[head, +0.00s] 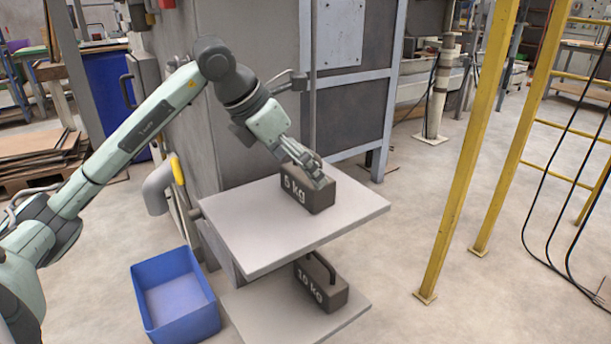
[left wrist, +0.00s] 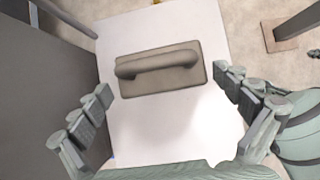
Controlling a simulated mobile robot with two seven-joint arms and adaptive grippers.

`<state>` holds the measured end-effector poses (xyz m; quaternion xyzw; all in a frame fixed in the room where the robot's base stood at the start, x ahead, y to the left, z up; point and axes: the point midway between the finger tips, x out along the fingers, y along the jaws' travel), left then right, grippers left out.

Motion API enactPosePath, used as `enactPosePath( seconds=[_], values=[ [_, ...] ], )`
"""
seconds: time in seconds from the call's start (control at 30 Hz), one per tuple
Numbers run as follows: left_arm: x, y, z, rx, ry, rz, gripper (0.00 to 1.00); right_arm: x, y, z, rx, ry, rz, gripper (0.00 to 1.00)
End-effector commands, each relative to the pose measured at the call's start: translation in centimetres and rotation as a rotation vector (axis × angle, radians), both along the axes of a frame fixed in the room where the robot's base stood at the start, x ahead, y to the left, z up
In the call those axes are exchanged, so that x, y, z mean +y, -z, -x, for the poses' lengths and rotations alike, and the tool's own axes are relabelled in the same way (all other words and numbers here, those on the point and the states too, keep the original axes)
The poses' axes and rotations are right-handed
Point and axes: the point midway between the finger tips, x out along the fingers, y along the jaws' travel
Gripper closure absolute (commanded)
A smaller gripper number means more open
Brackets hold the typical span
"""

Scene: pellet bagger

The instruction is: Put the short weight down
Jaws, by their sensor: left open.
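A dark block weight marked 5 kg (head: 316,200) with a top handle sits upright on the upper pale shelf (head: 245,235). My left gripper (head: 308,170) is just above the 5 kg weight. Its fingers are spread apart on either side of the handle in the left wrist view, with nothing gripped. A second dark weight marked 10 kg (head: 335,297) stands on the lower shelf (head: 265,310), partly hidden by the upper shelf. My right gripper is not in view.
A blue bin (head: 176,297) stands on the floor left of the shelves. A grey machine cabinet (head: 250,100) rises behind the upper shelf. Yellow posts (head: 465,160) stand to the right. The upper shelf is bare around the weight.

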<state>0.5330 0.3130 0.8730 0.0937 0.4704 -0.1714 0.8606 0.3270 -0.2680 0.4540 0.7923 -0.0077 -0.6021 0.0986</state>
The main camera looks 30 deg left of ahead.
Motion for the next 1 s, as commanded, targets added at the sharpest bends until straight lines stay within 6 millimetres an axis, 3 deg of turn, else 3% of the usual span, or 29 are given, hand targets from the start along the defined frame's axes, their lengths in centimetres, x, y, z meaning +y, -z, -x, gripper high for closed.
enactPosePath(
  seconds=[0.2, 0.4, 1.0],
  values=[
    [1.1, -4.2, 2.4, -0.003, -0.002, -0.004, 0.00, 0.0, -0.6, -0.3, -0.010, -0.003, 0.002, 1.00],
    [1.6, -6.5, 3.8, -0.001, 0.000, -0.001, 0.00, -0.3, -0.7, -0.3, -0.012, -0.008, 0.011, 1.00],
    [1.8, -7.2, 4.3, 0.001, 0.001, 0.000, 0.00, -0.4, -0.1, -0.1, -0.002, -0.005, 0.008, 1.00]
  ],
)
